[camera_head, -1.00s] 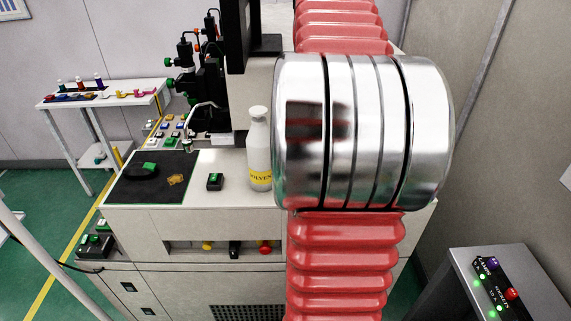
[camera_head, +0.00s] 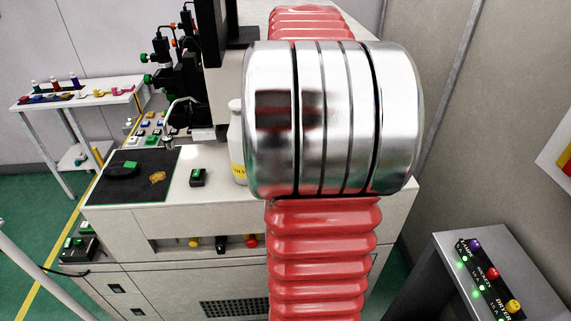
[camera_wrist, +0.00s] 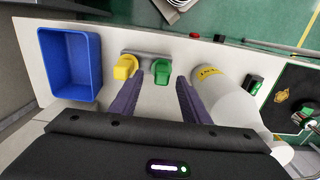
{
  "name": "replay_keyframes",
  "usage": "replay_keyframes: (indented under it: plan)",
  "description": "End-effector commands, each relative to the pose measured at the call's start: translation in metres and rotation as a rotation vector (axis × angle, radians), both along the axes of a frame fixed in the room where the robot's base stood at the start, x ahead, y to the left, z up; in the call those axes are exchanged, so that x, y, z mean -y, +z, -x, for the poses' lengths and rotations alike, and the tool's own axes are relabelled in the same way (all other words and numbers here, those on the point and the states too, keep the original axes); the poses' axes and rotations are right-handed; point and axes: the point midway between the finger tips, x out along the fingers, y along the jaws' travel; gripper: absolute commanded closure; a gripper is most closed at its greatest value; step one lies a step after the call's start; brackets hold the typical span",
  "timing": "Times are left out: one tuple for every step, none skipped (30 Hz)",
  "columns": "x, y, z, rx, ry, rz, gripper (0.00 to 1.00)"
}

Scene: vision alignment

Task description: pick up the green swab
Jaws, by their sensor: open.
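In the wrist view the green swab (camera_wrist: 162,73) stands beside the yellow swab (camera_wrist: 125,67), both at a grey holder (camera_wrist: 147,55) on the white worktop. My gripper (camera_wrist: 159,77) has two purple fingers spread apart. The green swab shows between the fingertips, with a gap on each side; whether the fingers are at its height I cannot tell. Nothing is held. In the head view my arm hides the swabs and my gripper.
A blue bin (camera_wrist: 70,62) is left of the swabs. A white solvent bottle (camera_wrist: 222,92) stands close to the right finger. Beyond it are a green-button box (camera_wrist: 252,84) and a black mat (camera_wrist: 295,88). A button console (camera_head: 480,265) stands at lower right.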

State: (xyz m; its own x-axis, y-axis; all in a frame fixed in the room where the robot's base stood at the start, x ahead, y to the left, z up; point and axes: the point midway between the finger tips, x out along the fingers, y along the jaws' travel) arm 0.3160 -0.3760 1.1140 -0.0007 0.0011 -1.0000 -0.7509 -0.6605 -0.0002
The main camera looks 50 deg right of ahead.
Motion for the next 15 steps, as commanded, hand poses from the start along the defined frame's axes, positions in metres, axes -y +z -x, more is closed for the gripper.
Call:
replay_keyframes:
  plan:
    - [0.0001,-0.0026,0.0001,0.000,0.000,0.000,0.58]
    - [0.0002,-0.0034,-0.0001,0.001,0.000,0.001,0.58]
    - [0.0004,-0.0038,0.0000,0.001,0.000,0.002,0.58]
    - [0.0004,-0.0039,-0.0001,0.001,0.000,0.002,0.58]
    - [0.0004,-0.0038,-0.0001,0.001,-0.001,0.002,0.58]
    - [0.0005,-0.0037,0.0000,0.001,-0.001,0.002,0.58]
    - [0.0005,-0.0037,0.0000,0.001,-0.001,0.002,0.58]
    - [0.0005,-0.0037,0.0001,0.001,-0.001,0.002,0.58]
    - [0.0005,-0.0036,0.0001,0.001,-0.001,0.002,0.58]
    - [0.0005,-0.0037,0.0001,0.001,-0.001,0.002,0.58]
    - [0.0005,-0.0040,0.0001,0.001,-0.001,0.001,0.58]
    - [0.0004,-0.0051,0.0000,0.001,-0.001,0.001,0.58]
    - [0.0004,-0.0064,-0.0001,0.001,-0.001,0.001,0.58]
    - [0.0003,-0.0083,-0.0003,0.000,-0.001,0.000,0.58]
    - [0.0000,-0.0116,-0.0006,-0.001,-0.001,-0.001,0.58]
